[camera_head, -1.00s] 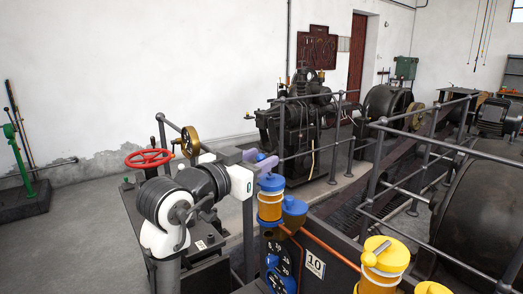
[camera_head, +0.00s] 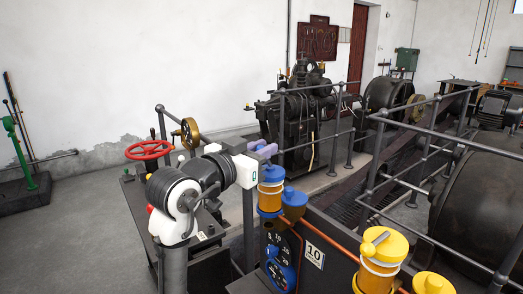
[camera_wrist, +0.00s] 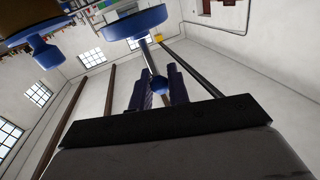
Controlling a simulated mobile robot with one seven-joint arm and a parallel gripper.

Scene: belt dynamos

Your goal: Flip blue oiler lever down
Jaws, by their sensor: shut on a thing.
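A thin metal lever (camera_wrist: 149,58) with a blue ball end runs from the cap to between my fingers. My gripper (camera_head: 262,148) has purple fingers just above and behind the cap in the head view. In the wrist view my gripper (camera_wrist: 159,84) is shut on the lever near its ball end. The head view hides the lever.
Yellow oilers (camera_head: 384,245) are to the right. A red handwheel (camera_head: 149,150) is left of the arm.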

